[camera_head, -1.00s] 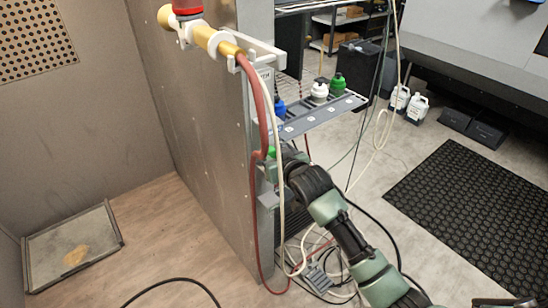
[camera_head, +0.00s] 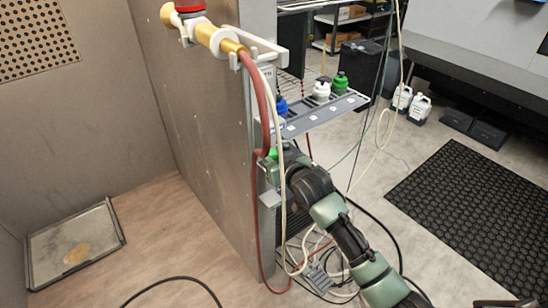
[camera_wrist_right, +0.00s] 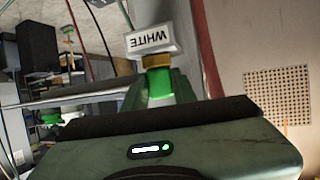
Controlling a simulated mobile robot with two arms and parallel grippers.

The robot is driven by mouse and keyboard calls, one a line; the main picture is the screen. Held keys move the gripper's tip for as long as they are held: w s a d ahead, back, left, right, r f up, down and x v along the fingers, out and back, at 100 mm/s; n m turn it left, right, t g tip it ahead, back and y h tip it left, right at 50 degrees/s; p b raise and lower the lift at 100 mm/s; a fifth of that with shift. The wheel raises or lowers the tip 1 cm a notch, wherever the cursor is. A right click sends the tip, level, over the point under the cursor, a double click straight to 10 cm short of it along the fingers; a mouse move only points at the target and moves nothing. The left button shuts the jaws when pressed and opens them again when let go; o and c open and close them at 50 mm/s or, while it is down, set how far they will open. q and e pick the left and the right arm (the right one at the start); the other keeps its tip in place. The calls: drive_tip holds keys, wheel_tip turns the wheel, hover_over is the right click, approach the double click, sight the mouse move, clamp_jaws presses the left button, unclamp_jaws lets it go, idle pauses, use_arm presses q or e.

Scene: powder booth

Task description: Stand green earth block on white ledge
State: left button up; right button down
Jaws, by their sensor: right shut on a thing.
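My right gripper (camera_head: 270,168) is beside the edge of the metal booth wall, below the bottle shelf. It is shut on the green block (camera_head: 273,153), of which only a small bright green part shows above the fingers. In the right wrist view the green block (camera_wrist_right: 159,84) sits between the gripper's fingers (camera_wrist_right: 158,92), with a yellowish part at its far end. Just beyond it is a pale plate lettered WHITE (camera_wrist_right: 152,40), upside down in that view. I cannot tell whether block and plate touch. My left gripper is out of view.
A grey shelf (camera_head: 318,117) with blue, white and green bottles stands above my right gripper. A red hose (camera_head: 262,110) and a pale hose hang close beside the gripper. A small pale plate (camera_head: 270,198) juts out just below it. Cables lie on the floor.

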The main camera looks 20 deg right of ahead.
drive_tip(key=shift+f, duration=0.1)
idle(0.3)
drive_tip(key=c, duration=1.1)
unclamp_jaws()
drive_tip(key=shift+o, duration=0.2)
